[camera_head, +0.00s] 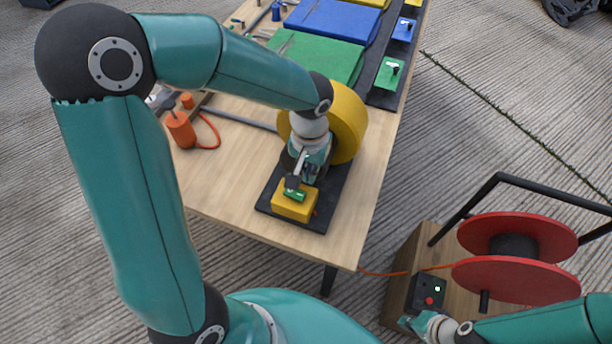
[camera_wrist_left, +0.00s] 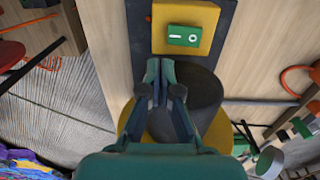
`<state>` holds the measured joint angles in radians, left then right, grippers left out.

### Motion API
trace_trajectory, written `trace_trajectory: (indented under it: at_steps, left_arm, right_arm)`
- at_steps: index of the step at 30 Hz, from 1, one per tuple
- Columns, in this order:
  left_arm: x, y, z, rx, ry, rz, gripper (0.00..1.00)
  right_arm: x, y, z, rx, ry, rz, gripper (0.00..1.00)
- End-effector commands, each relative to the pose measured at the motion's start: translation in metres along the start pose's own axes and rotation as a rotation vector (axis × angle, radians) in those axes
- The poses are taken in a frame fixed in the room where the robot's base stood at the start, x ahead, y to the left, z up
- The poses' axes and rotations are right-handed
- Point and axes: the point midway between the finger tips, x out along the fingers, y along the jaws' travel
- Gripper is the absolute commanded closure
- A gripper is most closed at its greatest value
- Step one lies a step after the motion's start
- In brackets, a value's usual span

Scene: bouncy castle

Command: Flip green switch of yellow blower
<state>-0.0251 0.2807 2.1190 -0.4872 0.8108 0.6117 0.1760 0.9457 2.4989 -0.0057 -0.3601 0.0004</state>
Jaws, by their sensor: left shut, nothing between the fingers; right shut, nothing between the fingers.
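The yellow blower (camera_head: 348,122) has a round yellow housing on a black base plate at the near end of the wooden table. A yellow switch box (camera_head: 292,208) sits on the plate's near end. Its green switch (camera_head: 295,194) carries a white bar and circle, clear in the left wrist view (camera_wrist_left: 184,36). My left gripper (camera_head: 298,184) is shut and empty, close above the switch; contact cannot be told in the head view. In the left wrist view its fingertips (camera_wrist_left: 160,66) appear just below the yellow box. My right gripper (camera_head: 408,322) is shut and empty, low at the right.
A red cable reel (camera_head: 515,242) with a black frame and control box (camera_head: 427,292) stands right of the table, near my right gripper. An orange canister (camera_head: 180,130) with a hose is on the table's left. Green (camera_head: 318,58) and blue (camera_head: 335,22) folded sheets lie further back.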

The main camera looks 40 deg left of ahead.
Motion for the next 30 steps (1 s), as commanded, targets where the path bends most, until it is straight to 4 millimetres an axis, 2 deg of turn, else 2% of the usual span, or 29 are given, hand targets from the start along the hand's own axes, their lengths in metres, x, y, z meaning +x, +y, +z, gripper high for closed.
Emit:
trace_trajectory:
  at_steps: [1,6,12,17,30]
  left_arm:
    - [-0.012,0.003,-0.001,0.000,0.006,0.002,1.00]
    - [-0.046,0.009,-0.001,0.002,0.004,0.001,1.00]
    - [-0.070,0.013,0.000,0.001,0.000,0.000,1.00]
    - [-0.076,0.014,0.000,0.001,-0.001,0.001,1.00]
    - [-0.076,0.014,0.000,0.001,-0.001,0.000,1.00]
  right_arm:
    - [0.000,0.000,0.000,0.001,-0.001,0.000,1.00]
    - [-0.003,-0.001,0.000,0.001,-0.001,0.000,1.00]
    - [-0.005,-0.002,0.000,0.001,-0.001,0.000,1.00]
    - [-0.005,-0.002,0.000,0.001,-0.001,0.000,1.00]
    - [-0.005,-0.002,0.000,0.001,-0.001,0.000,1.00]
